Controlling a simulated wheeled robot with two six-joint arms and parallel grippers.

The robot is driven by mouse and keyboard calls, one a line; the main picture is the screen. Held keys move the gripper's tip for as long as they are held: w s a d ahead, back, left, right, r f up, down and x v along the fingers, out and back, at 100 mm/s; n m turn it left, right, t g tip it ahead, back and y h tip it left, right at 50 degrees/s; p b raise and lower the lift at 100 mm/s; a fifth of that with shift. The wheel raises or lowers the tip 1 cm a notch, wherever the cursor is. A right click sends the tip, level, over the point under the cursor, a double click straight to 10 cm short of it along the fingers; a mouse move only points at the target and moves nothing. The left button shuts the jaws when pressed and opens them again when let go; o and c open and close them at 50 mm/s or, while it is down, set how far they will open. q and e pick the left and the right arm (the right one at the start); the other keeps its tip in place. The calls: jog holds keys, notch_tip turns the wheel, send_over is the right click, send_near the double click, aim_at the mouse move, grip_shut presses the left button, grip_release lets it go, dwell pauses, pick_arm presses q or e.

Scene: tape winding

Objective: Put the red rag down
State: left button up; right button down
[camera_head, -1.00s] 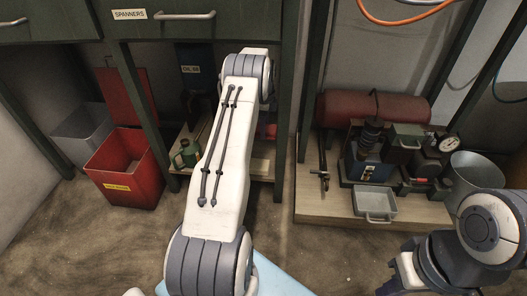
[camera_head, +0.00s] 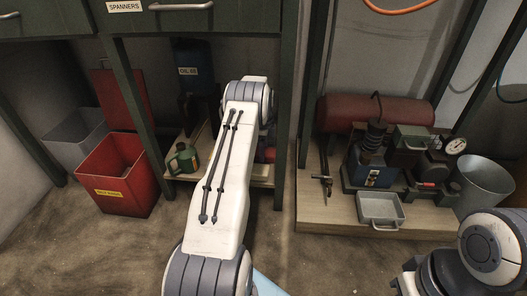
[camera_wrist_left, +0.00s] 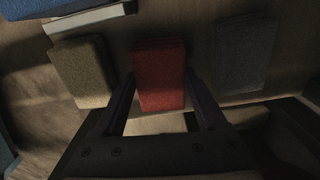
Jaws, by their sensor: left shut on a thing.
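The red rag (camera_wrist_left: 160,65), a folded block, shows in the left wrist view between the two fingers of my left gripper (camera_wrist_left: 160,78). The gripper is shut on it, low over or at a wooden surface (camera_wrist_left: 110,30); I cannot tell whether the rag touches that surface. A brown-grey folded block (camera_wrist_left: 82,72) lies to its left and a dark grey one (camera_wrist_left: 245,55) to its right. In the head view my left arm reaches to the shelf under the bench and hides its gripper. My right arm shows at lower right, its gripper out of sight.
A red bin (camera_head: 118,180) with a yellow label and a grey bin (camera_head: 72,135) stand left. A green can (camera_head: 184,160) is on the low shelf, left of my arm. A wooden platform (camera_head: 330,215) at right bears machinery and a metal tray (camera_head: 380,207). Floor between is clear.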

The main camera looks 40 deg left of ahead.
pick_arm(q)
jog(key=shift+f, duration=0.15)
jog(key=o, duration=1.1)
jog(key=shift+o, duration=0.2)
jog(key=shift+f+b, duration=0.15)
jog(key=shift+b, duration=0.3)
notch_tip(320, 180, up, 11)
jog(key=p, duration=0.7)
jog(key=shift+f, duration=0.15)
